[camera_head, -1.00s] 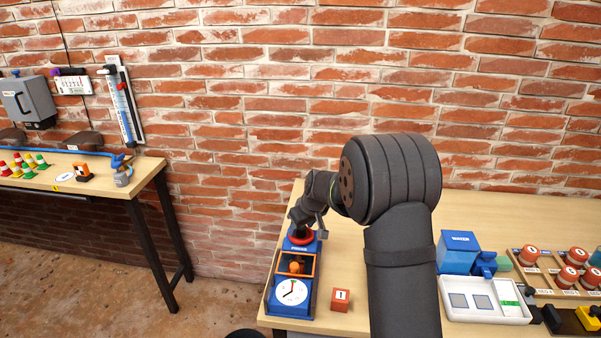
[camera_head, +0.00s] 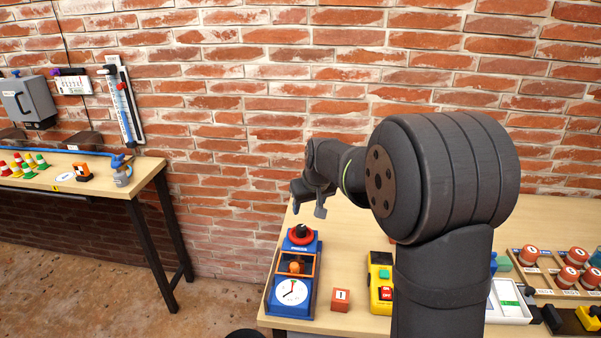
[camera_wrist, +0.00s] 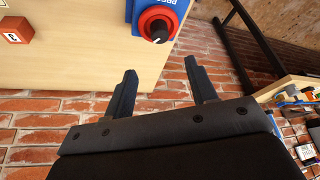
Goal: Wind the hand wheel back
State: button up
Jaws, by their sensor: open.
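The hand wheel (camera_head: 301,236) is a red ring with a black knob on top, at the far end of a blue device on the table. In the wrist view the red wheel (camera_wrist: 158,24) shows near the top, with its black knob and white pointer mark. The device has an orange-framed window (camera_head: 296,265) with an orange thing inside and a white dial (camera_head: 291,292) in front. My gripper (camera_head: 308,208) is above and behind the wheel, apart from it. In the wrist view my gripper (camera_wrist: 161,78) has its two fingers spread and nothing between them.
A red numbered block (camera_head: 340,300) stands right of the device. A yellow box (camera_head: 380,285) with green and red buttons is farther right, partly behind my arm. Red-topped knobs (camera_head: 530,254) stand at the far right. The brick wall rises behind the table.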

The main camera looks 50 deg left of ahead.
jog(key=s+d+r+m+t, duration=0.1)
jog(key=s+d+r+m, duration=0.1)
jog(key=r, duration=0.5)
jog(key=s+d+r+m, duration=0.3)
jog(key=s+r, duration=0.2)
jog(key=r, duration=0.3)
jog(key=shift+d+r+t+h, duration=0.2)
jog(key=shift+d+t+h, duration=0.1)
jog(key=shift+d+t, duration=0.1)
send_near(301, 227)
jog(key=shift+n, duration=0.4)
jog(key=x, duration=0.8)
jog(key=shift+w+f, duration=0.15)
jog(key=shift+f, duration=0.1)
jog(key=c, duration=1)
